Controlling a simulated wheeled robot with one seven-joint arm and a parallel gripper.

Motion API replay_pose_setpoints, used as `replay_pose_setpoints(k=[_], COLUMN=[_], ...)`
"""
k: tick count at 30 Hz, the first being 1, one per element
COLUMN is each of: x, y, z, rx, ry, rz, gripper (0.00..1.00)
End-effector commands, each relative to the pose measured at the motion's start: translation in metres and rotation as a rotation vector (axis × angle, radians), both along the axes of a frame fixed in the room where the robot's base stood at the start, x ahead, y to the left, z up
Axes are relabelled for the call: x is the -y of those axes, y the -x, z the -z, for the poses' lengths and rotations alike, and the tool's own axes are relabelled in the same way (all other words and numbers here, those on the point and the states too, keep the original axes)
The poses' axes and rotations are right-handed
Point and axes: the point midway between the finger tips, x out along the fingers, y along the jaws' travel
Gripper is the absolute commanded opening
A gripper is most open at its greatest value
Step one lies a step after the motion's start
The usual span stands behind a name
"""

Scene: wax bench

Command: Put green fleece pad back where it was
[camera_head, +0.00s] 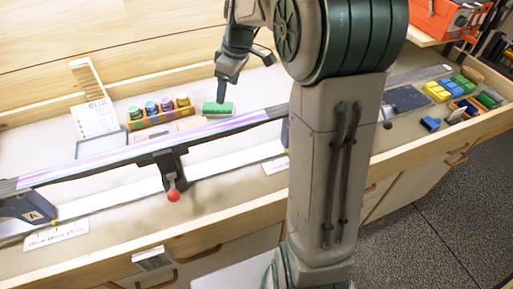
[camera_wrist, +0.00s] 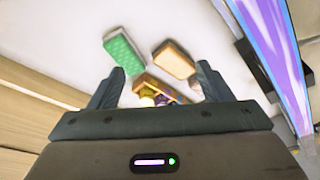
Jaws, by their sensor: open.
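The green fleece pad (camera_head: 217,109) lies on the bench top behind the long ski, right of the bottle rack. My gripper (camera_head: 221,98) is just above or at it in the head view; contact cannot be told there. In the wrist view the green pad (camera_wrist: 123,52) lies past the left fingertip, outside the gap between the fingers. My gripper (camera_wrist: 155,82) is open, with nothing held between its fingers. A tan-topped block (camera_wrist: 175,60) lies beside the pad, past the right finger; it also shows in the head view (camera_head: 192,123).
A wooden rack (camera_head: 160,121) holds several coloured bottles. The ski (camera_head: 130,150) spans the bench on clamps, with a red knob (camera_head: 173,195) in front. A card (camera_head: 95,118) stands at left. Several coloured blocks (camera_head: 437,91) and a dark plate (camera_head: 408,99) lie at right.

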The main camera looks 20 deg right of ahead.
Motion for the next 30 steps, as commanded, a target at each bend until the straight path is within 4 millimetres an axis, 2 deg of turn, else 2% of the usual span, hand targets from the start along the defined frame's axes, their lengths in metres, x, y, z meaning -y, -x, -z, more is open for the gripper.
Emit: replay_pose_setpoints(k=[1, 9, 15, 18, 21, 24, 30], x=[-0.005, -0.016, -0.017, -0.016, -0.016, -0.014, -0.013], y=[0.021, 0.124, 0.198, 0.225, 0.243, 0.252, 0.255], z=[-0.008, -0.021, -0.012, -0.004, 0.003, 0.007, 0.009], rx=[-0.003, -0.002, 0.016, 0.024, 0.028, 0.029, 0.029], ry=[0.019, 0.062, 0.047, 0.032, 0.016, 0.007, 0.005], rz=[0.053, 0.39, 0.634, 0.728, 0.794, 0.83, 0.843], gripper=[0.72, 0.72, 0.72, 0.72, 0.72, 0.72, 0.72])
